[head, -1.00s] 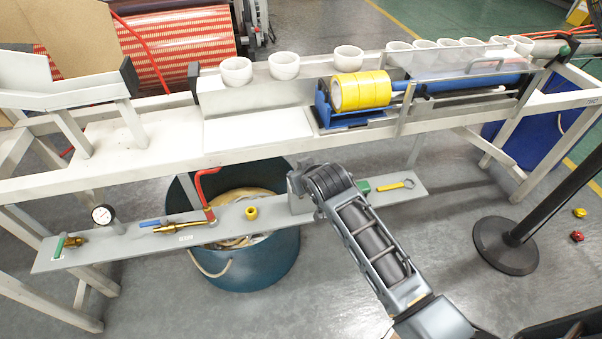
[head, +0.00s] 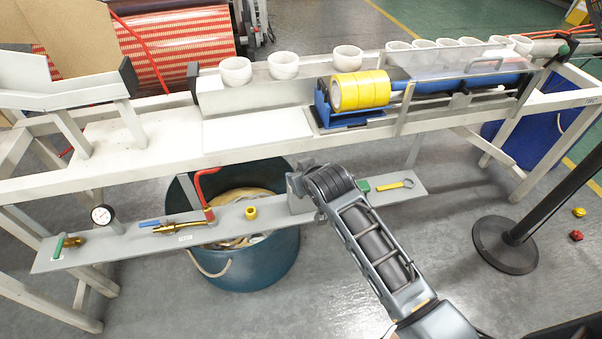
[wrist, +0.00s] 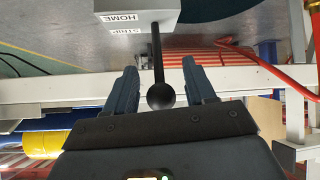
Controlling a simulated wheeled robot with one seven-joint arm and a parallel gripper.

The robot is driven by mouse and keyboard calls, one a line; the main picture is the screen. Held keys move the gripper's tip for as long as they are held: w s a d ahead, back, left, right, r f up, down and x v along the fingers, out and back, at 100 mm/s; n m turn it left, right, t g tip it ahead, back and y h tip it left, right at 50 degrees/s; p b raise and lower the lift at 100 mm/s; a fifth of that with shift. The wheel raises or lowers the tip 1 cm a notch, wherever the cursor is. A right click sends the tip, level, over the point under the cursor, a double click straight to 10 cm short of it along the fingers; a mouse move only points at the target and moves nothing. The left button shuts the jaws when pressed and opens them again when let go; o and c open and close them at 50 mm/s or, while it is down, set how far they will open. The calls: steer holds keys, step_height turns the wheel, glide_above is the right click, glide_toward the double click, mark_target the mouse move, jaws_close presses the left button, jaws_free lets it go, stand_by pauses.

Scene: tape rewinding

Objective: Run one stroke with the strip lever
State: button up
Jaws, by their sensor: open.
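The strip lever (wrist: 158,60) is a black rod with a round black knob (wrist: 161,96). It comes out of a grey box (wrist: 140,14) labelled HOME and STRIP in the wrist view. My gripper (wrist: 161,82) is open, with one blue-grey finger on each side of the lever and the knob between them near the palm. Gaps show on both sides, so the fingers do not grip it. In the head view, the grey box (head: 297,196) stands on the lower shelf, and my wrist hides the lever and fingers.
The grey shelf (head: 345,202) also carries a gauge (head: 102,215), a brass valve (head: 183,225), a red handle (head: 207,185) and a yellow knob (head: 251,212). A blue-green bin (head: 250,265) stands below. Above, yellow tape rolls (head: 360,89) sit on the bench.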

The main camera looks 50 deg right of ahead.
steer(key=v, duration=0.6)
steer(key=shift+s+a+r, duration=0.2)
steer(key=shift+s, duration=0.1)
steer(key=s+a+n+t+y, duration=0.1)
steer(key=s+a+t, duration=0.1)
steer(key=s+a, duration=0.5)
steer(key=s+a+n+t+y, duration=0.1)
steer(key=s+a, duration=0.4)
steer(key=s, duration=0.5)
steer(key=s+a+r+n+t+y, duration=0.2)
steer(key=s+a+r+t, duration=0.1)
steer(key=s+r, duration=1.1)
steer(key=shift+s+a+y, duration=0.3)
steer(key=shift+s+a, duration=0.05)
steer(key=shift+a, duration=0.35)
